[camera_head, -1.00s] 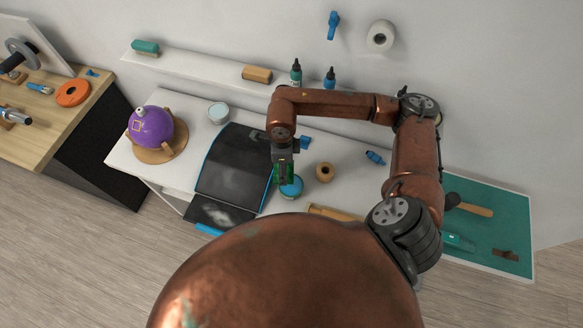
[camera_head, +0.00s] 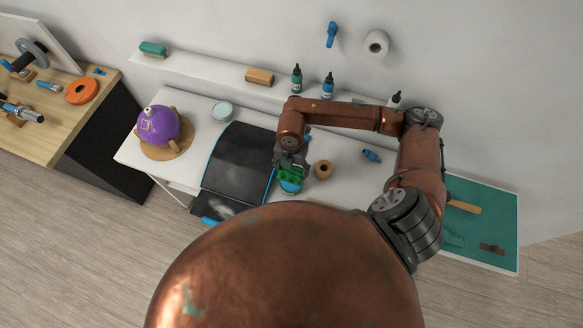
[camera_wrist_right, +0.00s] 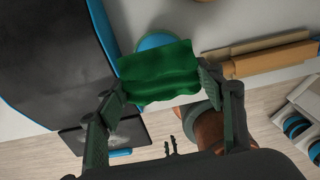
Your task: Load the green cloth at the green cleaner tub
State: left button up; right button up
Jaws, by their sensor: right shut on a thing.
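My right gripper (camera_head: 291,164) is shut on the green cloth (camera_head: 291,174), a folded, wavy-edged pad. In the right wrist view the cloth (camera_wrist_right: 160,72) spans between the two fingers. A small round tub with a blue top (camera_head: 291,187) stands on the white bench, right of the black panel. The cloth is at this tub and covers part of it in both views; the blue top (camera_wrist_right: 155,40) shows behind the cloth in the wrist view. I cannot tell whether the cloth touches it. My left gripper is not in view.
A black panel with blue edges (camera_head: 240,160) lies on the left. Bottles line the shelf behind.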

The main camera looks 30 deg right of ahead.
aim_at(291, 178)
jog(key=shift+f+b, duration=1.65)
jog(key=shift+f, duration=1.35)
jog(key=shift+f+b, duration=0.55)
jog(key=shift+b, duration=0.1)
jog(key=shift+r+p, duration=2.15)
jog(key=shift+r, duration=1.45)
